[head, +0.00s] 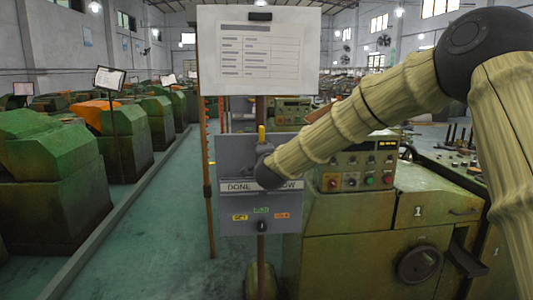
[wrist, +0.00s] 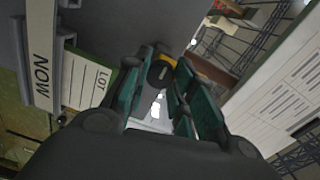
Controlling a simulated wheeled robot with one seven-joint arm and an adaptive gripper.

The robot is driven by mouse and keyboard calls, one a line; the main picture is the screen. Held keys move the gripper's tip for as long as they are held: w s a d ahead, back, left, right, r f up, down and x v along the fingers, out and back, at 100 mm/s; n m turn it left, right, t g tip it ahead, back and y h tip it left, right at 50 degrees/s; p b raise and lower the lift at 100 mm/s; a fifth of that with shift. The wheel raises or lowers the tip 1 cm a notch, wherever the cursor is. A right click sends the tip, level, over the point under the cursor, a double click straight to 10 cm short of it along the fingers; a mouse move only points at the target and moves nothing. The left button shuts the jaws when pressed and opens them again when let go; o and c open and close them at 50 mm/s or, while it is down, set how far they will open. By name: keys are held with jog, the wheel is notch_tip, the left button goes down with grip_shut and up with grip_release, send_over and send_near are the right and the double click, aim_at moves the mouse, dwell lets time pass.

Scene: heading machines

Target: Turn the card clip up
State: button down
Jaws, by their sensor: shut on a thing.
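My gripper (head: 264,160) is at the upper middle of a grey board (head: 233,152), in front of it. In the wrist view its two teal-padded fingers (wrist: 162,85) are close around a dark piece with a yellow part, which I take for the card clip (wrist: 168,59). In the head view a yellow upright tip (head: 261,134) shows just above the gripper. The rest of the clip is hidden behind my gripper. A white card marked LOT (wrist: 88,82) shows beside the left finger in the wrist view.
A label strip reading DONE and NOW (head: 235,186) crosses the board, partly covered by my wrist. Coloured tags (head: 261,210) and a black knob-like part (head: 262,226) are below. A white sheet (head: 260,60) hangs above. A green machine (head: 375,225) stands right; the aisle left is clear.

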jog(key=shift+f, duration=0.1)
dwell(0.3)
jog(key=c, duration=1.2)
grip_release()
jog(key=shift+o, duration=0.2)
jog(key=s, duration=1.2)
jog(key=shift+d+r, duration=0.2)
jog(key=shift+r, duration=0.1)
